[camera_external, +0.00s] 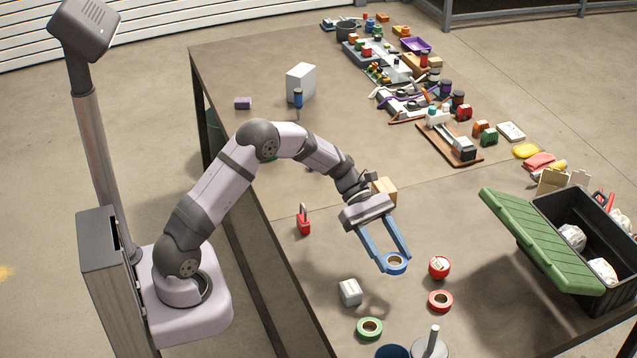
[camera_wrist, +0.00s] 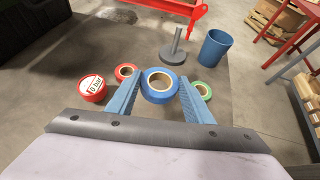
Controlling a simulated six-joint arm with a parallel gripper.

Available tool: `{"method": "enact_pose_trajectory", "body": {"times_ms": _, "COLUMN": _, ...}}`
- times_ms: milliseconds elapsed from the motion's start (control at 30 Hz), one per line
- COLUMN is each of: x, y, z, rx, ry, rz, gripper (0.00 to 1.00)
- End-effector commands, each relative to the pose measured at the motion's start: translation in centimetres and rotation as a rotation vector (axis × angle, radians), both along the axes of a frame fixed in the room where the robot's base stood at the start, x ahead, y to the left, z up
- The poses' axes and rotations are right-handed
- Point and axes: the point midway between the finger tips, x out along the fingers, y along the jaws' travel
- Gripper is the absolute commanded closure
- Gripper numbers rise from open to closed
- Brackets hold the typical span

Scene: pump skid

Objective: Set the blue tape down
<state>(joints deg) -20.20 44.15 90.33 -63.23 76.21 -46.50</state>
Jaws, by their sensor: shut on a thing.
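The blue tape (camera_external: 395,264) is a roll with a tan core. My gripper (camera_external: 396,262) has its two blue fingers shut on it, one on each side. In the wrist view the blue tape (camera_wrist: 159,86) sits between the fingertips (camera_wrist: 160,88). It appears held above the table (camera_external: 330,215), but the exact height is hard to tell.
A red tape (camera_external: 440,301), a round red item (camera_external: 439,267), a green tape (camera_external: 369,329) and a grey block (camera_external: 350,291) lie nearby. A grey post stand (camera_external: 431,346) and blue cup (camera_external: 392,352) are at the front. An open green-lidded box (camera_external: 545,240) stands right.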

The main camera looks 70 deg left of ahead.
Motion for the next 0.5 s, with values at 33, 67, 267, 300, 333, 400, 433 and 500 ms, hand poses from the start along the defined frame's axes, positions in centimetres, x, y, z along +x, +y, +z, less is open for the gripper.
{"method": "enact_pose_trajectory", "body": {"times_ms": 33, "x": 0.0, "y": 0.0, "z": 0.0, "rx": 0.000, "ry": 0.000, "rz": 0.000, "gripper": 0.75}}
{"method": "enact_pose_trajectory", "body": {"times_ms": 67, "x": 0.0, "y": 0.0, "z": 0.0, "rx": 0.000, "ry": 0.001, "rz": 0.000, "gripper": 0.75}}
{"method": "enact_pose_trajectory", "body": {"times_ms": 267, "x": 0.1, "y": 1.5, "z": -0.4, "rx": 0.000, "ry": 0.001, "rz": 0.030, "gripper": 0.75}}
{"method": "enact_pose_trajectory", "body": {"times_ms": 300, "x": 0.2, "y": 2.3, "z": -0.5, "rx": 0.000, "ry": 0.000, "rz": 0.046, "gripper": 0.75}}
{"method": "enact_pose_trajectory", "body": {"times_ms": 333, "x": 0.3, "y": 2.9, "z": -0.5, "rx": 0.000, "ry": 0.000, "rz": 0.059, "gripper": 0.75}}
{"method": "enact_pose_trajectory", "body": {"times_ms": 400, "x": 0.4, "y": 4.9, "z": -0.6, "rx": 0.001, "ry": 0.000, "rz": 0.099, "gripper": 0.75}}
{"method": "enact_pose_trajectory", "body": {"times_ms": 433, "x": 0.5, "y": 5.9, "z": -0.6, "rx": 0.001, "ry": -0.001, "rz": 0.119, "gripper": 0.75}}
{"method": "enact_pose_trajectory", "body": {"times_ms": 500, "x": 0.5, "y": 8.6, "z": -0.5, "rx": 0.001, "ry": -0.002, "rz": 0.172, "gripper": 0.75}}
